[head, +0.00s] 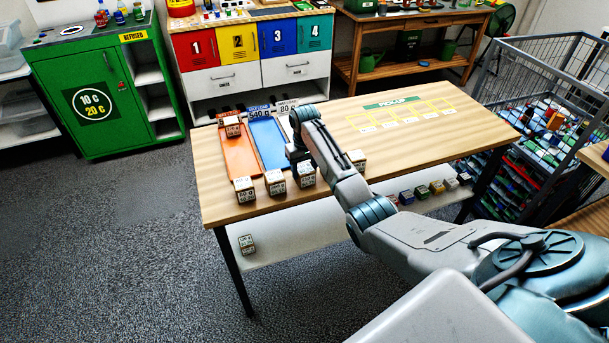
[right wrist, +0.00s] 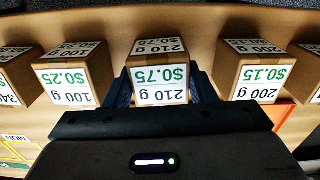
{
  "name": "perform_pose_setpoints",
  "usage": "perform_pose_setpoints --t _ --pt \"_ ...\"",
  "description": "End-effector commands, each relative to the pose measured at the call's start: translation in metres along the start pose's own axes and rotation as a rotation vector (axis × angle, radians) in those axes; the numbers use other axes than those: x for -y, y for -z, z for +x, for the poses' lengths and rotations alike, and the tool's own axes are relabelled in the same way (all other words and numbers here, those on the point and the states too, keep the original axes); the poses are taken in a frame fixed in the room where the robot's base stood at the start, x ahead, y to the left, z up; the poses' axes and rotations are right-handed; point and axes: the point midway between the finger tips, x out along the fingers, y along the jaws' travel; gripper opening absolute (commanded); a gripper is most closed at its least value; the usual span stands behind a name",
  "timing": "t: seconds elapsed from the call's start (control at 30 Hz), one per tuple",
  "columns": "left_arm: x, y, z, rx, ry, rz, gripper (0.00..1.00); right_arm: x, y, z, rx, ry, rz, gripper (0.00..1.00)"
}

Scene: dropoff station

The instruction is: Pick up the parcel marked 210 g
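The 210 g parcel (right wrist: 160,92) is a small brown box with white labels reading 210 g and $0.75. In the head view it stands in the front row on the wooden table, third from the left (head: 307,176). My right gripper (head: 298,152) is just over and behind it. In the right wrist view the fingers of my right gripper (right wrist: 161,90) lie on both sides of the parcel, very close to it. They look open; contact with its sides is not clear. The parcel appears level with its neighbours. My left gripper is not in view.
The 200 g parcel (right wrist: 250,72) and the 100 g parcel (right wrist: 75,75) stand close on either side. An orange tray (head: 240,157) and a blue tray (head: 268,140) lie behind the row. The table's right part (head: 440,130) is mostly clear.

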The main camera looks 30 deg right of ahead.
Motion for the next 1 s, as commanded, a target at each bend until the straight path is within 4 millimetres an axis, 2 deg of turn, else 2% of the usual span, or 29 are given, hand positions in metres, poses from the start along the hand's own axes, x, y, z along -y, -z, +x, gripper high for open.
perform_pose_setpoints --t 0.03,0.07,0.1,0.43,0.57,0.67,1.0 --pt "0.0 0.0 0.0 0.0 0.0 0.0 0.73 0.0 0.0 0.0 0.0 0.0 0.0 0.29" --pt "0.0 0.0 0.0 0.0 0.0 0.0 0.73 0.0 0.0 0.0 0.0 0.0 0.0 0.23" --pt "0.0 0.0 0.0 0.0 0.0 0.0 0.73 0.0 0.0 -0.001 -0.001 0.0 0.0 0.22" --pt "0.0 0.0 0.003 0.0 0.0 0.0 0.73 0.0 0.001 -0.005 -0.003 0.0 0.0 0.22" --pt "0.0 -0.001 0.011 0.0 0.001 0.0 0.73 -0.001 0.001 -0.018 -0.005 -0.001 0.0 0.22" --pt "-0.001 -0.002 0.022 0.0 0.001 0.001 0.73 -0.001 0.001 -0.036 -0.007 -0.001 0.0 0.22" --pt "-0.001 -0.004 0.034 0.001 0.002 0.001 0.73 -0.009 -0.078 -0.04 -0.003 -0.004 -0.002 0.22"
